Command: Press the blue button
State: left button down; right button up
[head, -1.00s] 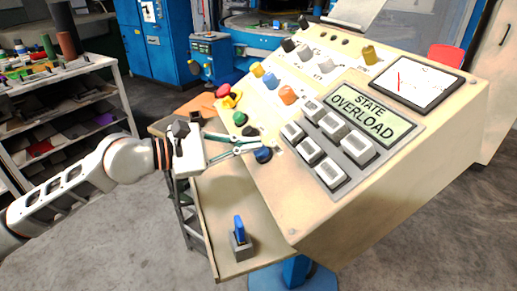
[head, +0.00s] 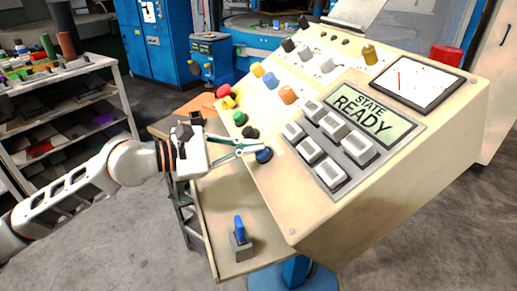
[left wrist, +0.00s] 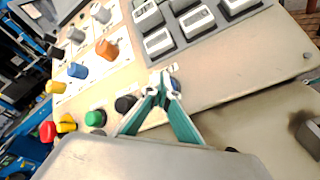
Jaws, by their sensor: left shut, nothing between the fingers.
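The blue button (head: 264,155) sits on the lower left edge of the sloped beige control panel (head: 330,215). My left gripper (head: 261,146) is shut and empty, with its green fingers pointing at the button and the tips at its upper side. In the left wrist view the shut fingertips (left wrist: 163,91) partly cover the blue button (left wrist: 176,83). The tips look to be at or touching the button; I cannot tell whether it is pressed in. The panel's display (head: 364,113) reads "STATE READY". My right gripper is not in view.
A black button (head: 250,132), a green button (head: 239,118) and a red button (head: 223,91) run up the same edge. A blue knob (head: 271,81) and an orange knob (head: 288,95) stand higher. A blue lever (head: 239,229) stands on the shelf below. A red lamp (head: 446,56) is at the right.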

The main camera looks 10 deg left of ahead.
pick_arm(q)
jog(key=shift+s+a+r+p, duration=0.3)
jog(key=shift+a+r, duration=0.15)
jog(key=shift+r, duration=0.3)
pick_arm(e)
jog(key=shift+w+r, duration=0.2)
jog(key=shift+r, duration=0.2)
pick_arm(q)
jog(key=r, duration=0.1)
jog(key=s+a+r, duration=0.1)
jog(key=a+r+p, duration=0.1)
jog(key=r, duration=0.1)
jog(key=shift+s+a, duration=0.2)
jog(key=shift+s, duration=0.15)
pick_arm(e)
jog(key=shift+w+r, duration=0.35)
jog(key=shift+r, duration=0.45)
